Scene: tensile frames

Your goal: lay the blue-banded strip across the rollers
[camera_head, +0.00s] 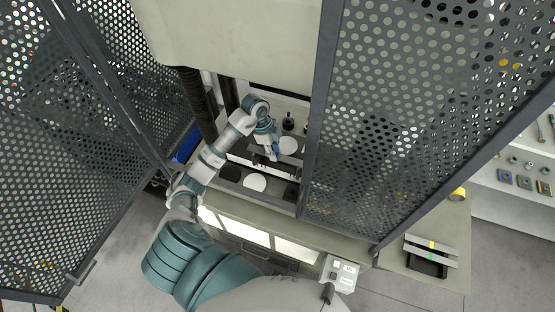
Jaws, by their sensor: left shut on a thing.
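My left arm reaches through the opening between the mesh doors into the machine. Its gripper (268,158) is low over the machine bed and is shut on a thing. A small blue patch (276,151) shows at the fingers and fits the blue-banded strip, but the strip's ends are hard to make out. The rollers are not clear at this size; dark fixture parts (291,192) lie near the gripper. I cannot tell whether the strip touches them. My right gripper is not in view.
Perforated doors (420,110) and (70,150) flank the opening closely. A side table at right holds strips with yellow and green bands (431,244) over a dark tray (426,264).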

